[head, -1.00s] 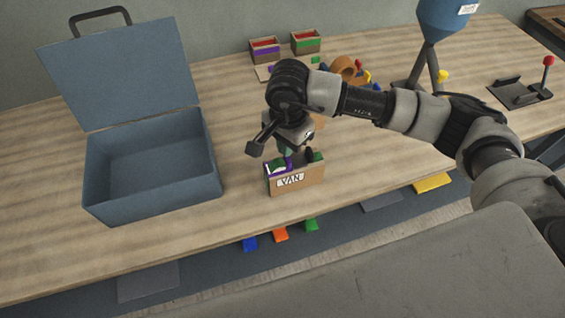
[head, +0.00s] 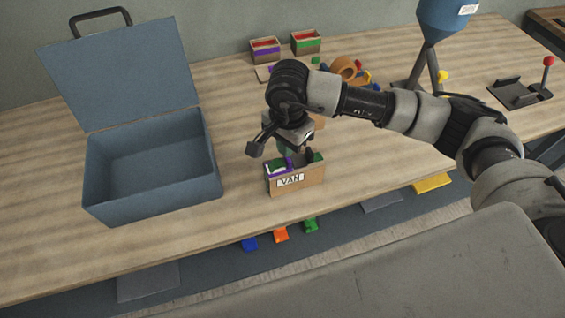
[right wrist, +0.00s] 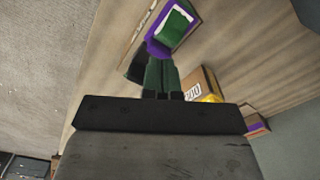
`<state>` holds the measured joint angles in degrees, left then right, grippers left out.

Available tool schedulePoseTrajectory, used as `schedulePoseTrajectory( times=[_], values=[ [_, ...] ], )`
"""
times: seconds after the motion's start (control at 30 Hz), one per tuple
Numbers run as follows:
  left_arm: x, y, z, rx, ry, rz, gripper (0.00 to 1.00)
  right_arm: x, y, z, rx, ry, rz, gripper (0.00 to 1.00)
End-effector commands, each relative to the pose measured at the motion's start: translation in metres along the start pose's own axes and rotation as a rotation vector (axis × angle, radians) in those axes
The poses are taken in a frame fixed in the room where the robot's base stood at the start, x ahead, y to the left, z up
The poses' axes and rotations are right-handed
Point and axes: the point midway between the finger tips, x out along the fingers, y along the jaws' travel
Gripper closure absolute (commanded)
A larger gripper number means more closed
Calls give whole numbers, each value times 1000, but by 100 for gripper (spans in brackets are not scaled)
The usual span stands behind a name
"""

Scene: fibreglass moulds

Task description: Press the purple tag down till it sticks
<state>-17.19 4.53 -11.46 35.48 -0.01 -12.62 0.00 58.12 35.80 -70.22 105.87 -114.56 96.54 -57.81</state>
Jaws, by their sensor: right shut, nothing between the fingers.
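A small cardboard box (head: 312,180) with a white VAN label stands near the table's front edge. In its left part is a purple-edged piece (head: 268,172) with white and green inside it. The right wrist view shows this purple piece (right wrist: 157,46) around a green and white face, just beyond my fingertips. I cannot tell which part is the tag or whether it is stuck. My right gripper (head: 286,150) is shut and empty, pointing down over the box. Its dark green fingers (right wrist: 161,72) show in the right wrist view. My left gripper is out of view.
An open blue case (head: 150,190) stands to the left. Two small boxes (head: 265,50) (head: 306,42), a tape roll (head: 344,68) and small coloured pieces lie at the back. A blue hopper (head: 445,18) stands at the right. Coloured tabs (head: 281,234) show below the table's front edge.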

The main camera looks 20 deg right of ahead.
Motion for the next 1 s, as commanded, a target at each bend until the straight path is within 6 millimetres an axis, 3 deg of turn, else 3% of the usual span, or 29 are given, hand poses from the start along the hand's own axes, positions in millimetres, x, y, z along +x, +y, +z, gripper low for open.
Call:
schedulePoseTrajectory(
  times=[1.0],
  values=[
    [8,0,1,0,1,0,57,7,0,0,0,0,0,100]
  ],
)
